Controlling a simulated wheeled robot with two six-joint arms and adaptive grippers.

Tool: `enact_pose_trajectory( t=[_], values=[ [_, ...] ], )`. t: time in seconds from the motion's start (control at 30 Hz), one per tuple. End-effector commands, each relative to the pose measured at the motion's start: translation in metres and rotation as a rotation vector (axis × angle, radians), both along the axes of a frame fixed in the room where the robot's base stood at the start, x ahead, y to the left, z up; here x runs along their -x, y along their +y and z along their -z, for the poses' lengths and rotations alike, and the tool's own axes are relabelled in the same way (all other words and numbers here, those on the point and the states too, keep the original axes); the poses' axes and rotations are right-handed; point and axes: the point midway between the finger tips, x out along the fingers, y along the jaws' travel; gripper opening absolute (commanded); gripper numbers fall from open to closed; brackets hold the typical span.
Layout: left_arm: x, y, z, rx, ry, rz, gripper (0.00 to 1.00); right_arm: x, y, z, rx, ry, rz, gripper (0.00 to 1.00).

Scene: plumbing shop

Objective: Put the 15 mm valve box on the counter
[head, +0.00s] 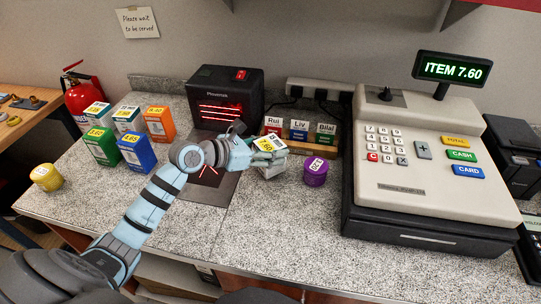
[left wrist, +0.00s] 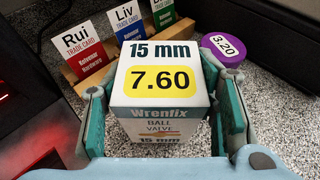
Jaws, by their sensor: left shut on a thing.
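The 15 mm valve box (head: 266,143) is white with a yellow 7.60 label. It also shows in the left wrist view (left wrist: 160,110), with "15 mm" and "Wrenfix ball valve" printed on it. My left gripper (head: 268,158) is shut on it, one finger on each side. The box is upright and sits at or just above the grey speckled counter (head: 270,230); I cannot tell whether it touches. My right gripper is not in view.
A trade-card rack (head: 300,143) stands just behind the box. A purple tub (head: 316,172) is close at its right. The scanner (head: 222,98) is behind left, the till (head: 430,190) farther right. Several boxes (head: 137,150) stand left. The counter in front is clear.

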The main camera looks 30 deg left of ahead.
Motion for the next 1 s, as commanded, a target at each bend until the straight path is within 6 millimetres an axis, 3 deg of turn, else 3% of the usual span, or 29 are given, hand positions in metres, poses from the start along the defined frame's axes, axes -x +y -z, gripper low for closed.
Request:
enact_pose_trajectory(
  t=[0.1, 0.43, 0.47, 0.57, 1.0],
  values=[
    [-0.0001, -0.0002, 0.0164, 0.001, -0.001, 0.0, 0.17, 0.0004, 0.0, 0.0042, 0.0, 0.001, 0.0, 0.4],
    [-0.0001, -0.0001, 0.0199, 0.0, -0.002, 0.0, 0.17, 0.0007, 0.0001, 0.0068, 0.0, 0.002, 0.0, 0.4],
    [0.0, 0.0, 0.0194, 0.0, -0.001, 0.0, 0.58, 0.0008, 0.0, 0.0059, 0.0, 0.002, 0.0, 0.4],
    [0.0001, 0.0, 0.0188, 0.001, -0.001, 0.0, 0.73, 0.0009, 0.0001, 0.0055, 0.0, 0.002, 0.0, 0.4],
    [0.0057, 0.0045, 0.0136, -0.002, 0.0, -0.001, 0.73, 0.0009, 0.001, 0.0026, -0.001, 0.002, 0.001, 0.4]
  ],
)
